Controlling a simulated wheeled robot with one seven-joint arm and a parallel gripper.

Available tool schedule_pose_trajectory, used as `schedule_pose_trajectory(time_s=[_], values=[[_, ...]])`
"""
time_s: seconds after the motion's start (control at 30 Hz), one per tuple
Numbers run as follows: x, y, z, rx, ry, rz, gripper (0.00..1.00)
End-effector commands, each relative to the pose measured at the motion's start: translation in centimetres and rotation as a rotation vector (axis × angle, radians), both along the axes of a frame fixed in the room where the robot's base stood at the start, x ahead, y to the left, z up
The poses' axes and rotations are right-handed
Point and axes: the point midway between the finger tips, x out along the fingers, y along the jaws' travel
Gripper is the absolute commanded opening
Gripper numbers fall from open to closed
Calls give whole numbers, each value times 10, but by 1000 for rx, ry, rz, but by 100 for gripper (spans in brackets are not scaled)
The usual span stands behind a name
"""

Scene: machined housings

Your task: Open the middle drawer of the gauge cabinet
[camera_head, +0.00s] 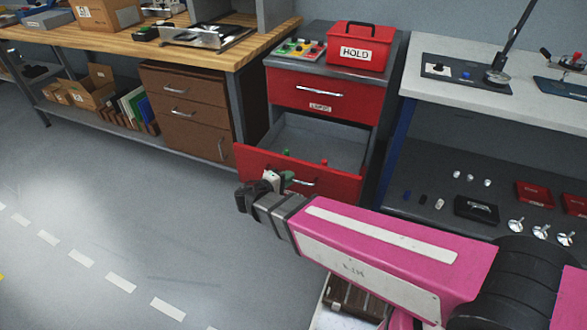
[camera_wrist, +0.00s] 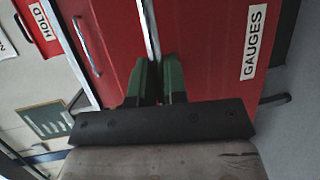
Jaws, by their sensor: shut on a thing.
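The gauge cabinet (camera_head: 388,75) is a grey-framed unit with red drawer fronts. Its top drawer (camera_head: 298,91) is shut. The drawer below it (camera_head: 335,185) stands well open, with its grey inside showing. In the wrist view its red front (camera_wrist: 205,50) bears a GAUGES label (camera_wrist: 254,42). My gripper (camera_head: 281,179) is at that front, its green fingers (camera_wrist: 158,84) shut on the silver handle (camera_wrist: 151,30). The fingers hide part of the handle. Anything lower on the cabinet is hidden behind the open drawer and my arm.
A red HOLD box (camera_head: 360,46) and a tray of coloured parts (camera_head: 300,49) stand on the cabinet. Small green and red items show in the open drawer. A wooden bench with brown drawers (camera_head: 185,105) is left, a white-topped bench (camera_head: 450,55) right. Floor in front-left is clear.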

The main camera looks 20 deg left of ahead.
Motion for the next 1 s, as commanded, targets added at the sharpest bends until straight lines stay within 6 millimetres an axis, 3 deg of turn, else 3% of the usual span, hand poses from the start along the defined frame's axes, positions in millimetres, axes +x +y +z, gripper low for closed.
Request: schedule_pose_trajectory(time_s=[0.2, 0.63, 0.7, 0.73, 1.0], values=[[-18, 0, 0, 1, 2, -1, 0], [-21, 0, -1, 1, 1, -2, 0], [-21, 0, 0, 0, 2, -2, 29], [-21, 0, 0, 0, 1, -2, 37], [-21, 0, 0, 0, 1, -1, 37]])
